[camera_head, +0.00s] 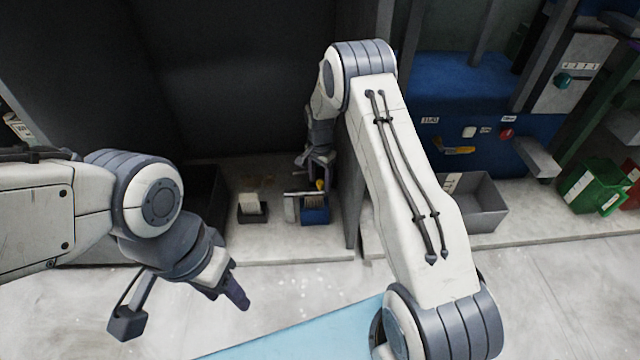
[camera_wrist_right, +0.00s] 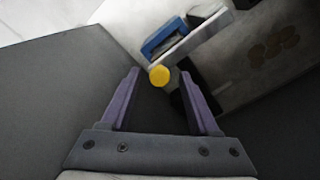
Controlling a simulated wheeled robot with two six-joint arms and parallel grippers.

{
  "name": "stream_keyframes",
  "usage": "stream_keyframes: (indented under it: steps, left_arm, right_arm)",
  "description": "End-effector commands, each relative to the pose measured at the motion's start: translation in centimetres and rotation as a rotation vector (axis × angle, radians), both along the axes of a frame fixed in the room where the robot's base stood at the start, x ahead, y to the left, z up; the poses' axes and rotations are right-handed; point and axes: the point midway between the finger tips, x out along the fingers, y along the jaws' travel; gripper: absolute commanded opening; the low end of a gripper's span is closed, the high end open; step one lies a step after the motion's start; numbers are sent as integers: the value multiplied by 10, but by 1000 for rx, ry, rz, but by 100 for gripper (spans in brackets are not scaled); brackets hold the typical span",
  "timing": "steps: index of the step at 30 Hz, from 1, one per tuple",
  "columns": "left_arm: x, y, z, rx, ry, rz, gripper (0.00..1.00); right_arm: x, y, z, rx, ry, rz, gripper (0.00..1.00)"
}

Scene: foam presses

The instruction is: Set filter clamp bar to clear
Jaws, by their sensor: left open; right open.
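A small round yellow knob (camera_wrist_right: 159,76) shows between the fingertips of my right gripper (camera_wrist_right: 160,74) in the right wrist view. The fingers are open, with a gap on each side of the knob. The knob also shows in the head view (camera_head: 320,185), just above a blue box (camera_head: 315,216) with a pale slatted insert. This looks like the filter clamp, but the bar itself is mostly hidden and its setting cannot be read. My left gripper (camera_head: 238,292) is open and empty, low at the left, far from the clamp.
A dark tray with a white block (camera_head: 251,203) stands left of the blue box. A grey wall edge (camera_head: 353,220) rises close to its right. Further right are a grey bin (camera_head: 483,205), a blue panel with a yellow handle (camera_head: 456,150), and green bins (camera_head: 588,185).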

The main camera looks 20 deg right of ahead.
Motion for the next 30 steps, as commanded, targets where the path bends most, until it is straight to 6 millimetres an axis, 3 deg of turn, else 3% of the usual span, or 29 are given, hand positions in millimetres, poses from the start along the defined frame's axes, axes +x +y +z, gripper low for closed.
stream_keyframes:
  steps: [6, 7, 9, 12, 30]
  left_arm:
    - [0, 0, 0, 0, 0, 0, 50]
    - [0, 0, 0, 0, 0, 0, 50]
    - [0, 0, 0, 0, 0, 0, 50]
    - [0, 0, 0, 0, 0, 0, 50]
    - [0, 0, 0, 0, 0, 0, 50]
  right_arm:
    - [0, 0, 0, 0, -1, -1, 62]
    - [0, 0, 0, 0, -1, -1, 58]
    - [0, -1, 0, 0, -1, -1, 31]
    - [0, 0, 0, 0, 0, -1, 0]
    - [0, 0, 0, 0, -1, -1, 0]
